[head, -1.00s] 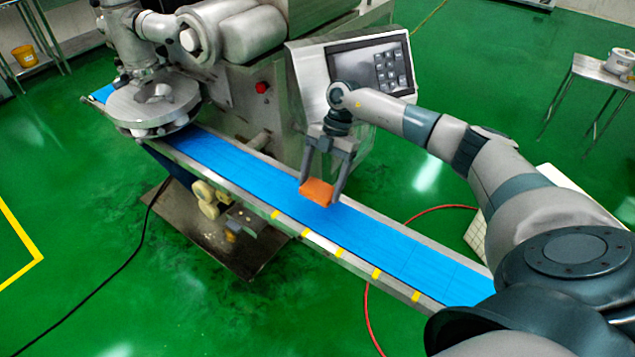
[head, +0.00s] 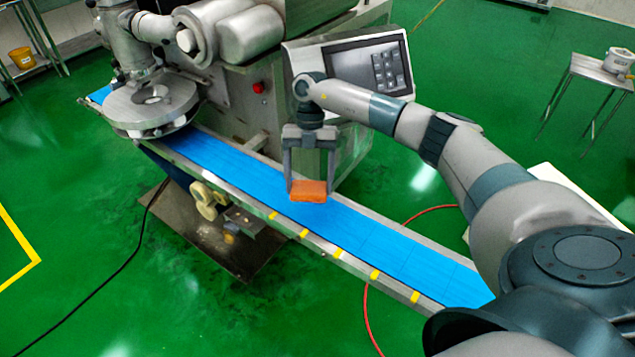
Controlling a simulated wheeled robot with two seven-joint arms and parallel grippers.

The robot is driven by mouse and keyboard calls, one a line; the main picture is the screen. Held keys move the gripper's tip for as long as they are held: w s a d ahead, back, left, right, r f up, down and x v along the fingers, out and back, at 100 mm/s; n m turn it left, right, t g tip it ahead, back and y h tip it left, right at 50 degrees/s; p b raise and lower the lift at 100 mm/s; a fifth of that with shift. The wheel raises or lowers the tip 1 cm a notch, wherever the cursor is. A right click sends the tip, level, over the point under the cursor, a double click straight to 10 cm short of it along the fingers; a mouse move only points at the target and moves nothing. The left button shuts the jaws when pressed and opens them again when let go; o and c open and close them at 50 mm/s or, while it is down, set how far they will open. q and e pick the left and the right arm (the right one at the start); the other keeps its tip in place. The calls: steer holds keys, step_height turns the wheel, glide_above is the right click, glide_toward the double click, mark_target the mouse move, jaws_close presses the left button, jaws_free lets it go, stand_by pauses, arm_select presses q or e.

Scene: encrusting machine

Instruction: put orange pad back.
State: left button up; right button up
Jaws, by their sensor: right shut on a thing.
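The orange pad (head: 309,191) is a small flat block held between the fingers of my right gripper (head: 308,186). The gripper points down and is shut on the pad. The pad is over the blue conveyor belt (head: 385,240); whether it touches the belt or hangs just above it I cannot tell. My left gripper is not in view.
The encrusting machine (head: 230,95) stands behind the belt, with a round metal disc unit (head: 150,105) at the left. A control panel (head: 385,75) is behind my right arm. The belt is bare to the right of the pad. A red hose lies on the green floor.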

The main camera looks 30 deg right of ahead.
mark_target(301, 196)
steer(key=a+r+n+h, duration=0.1)
steer(key=n, duration=0.2)
steer(key=a+r+n+h, duration=0.1)
steer(key=n, duration=0.2)
steer(key=a+r+n+g+h, duration=0.1)
steer(key=a+n, duration=0.1)
steer(key=n, duration=0.1)
steer(key=shift+w+h, duration=0.1)
steer(key=shift+h, duration=0.3)
steer(key=s+a+r+n+t, duration=0.1)
steer(key=a+r+n+t, duration=0.2)
steer(key=n, duration=0.8)
steer(key=s+a+r+n+t+b, duration=0.1)
steer(key=s+a+r+n+t, duration=0.1)
steer(key=n, duration=1)
steer(key=s+a+r+n+t+b, duration=0.1)
steer(key=a+r+n+t, duration=0.3)
steer(key=n, duration=0.7)
steer(key=shift+s+a+n+t+y, duration=0.35)
steer(key=shift+s+a, duration=0.4)
steer(key=shift+a, duration=0.3)
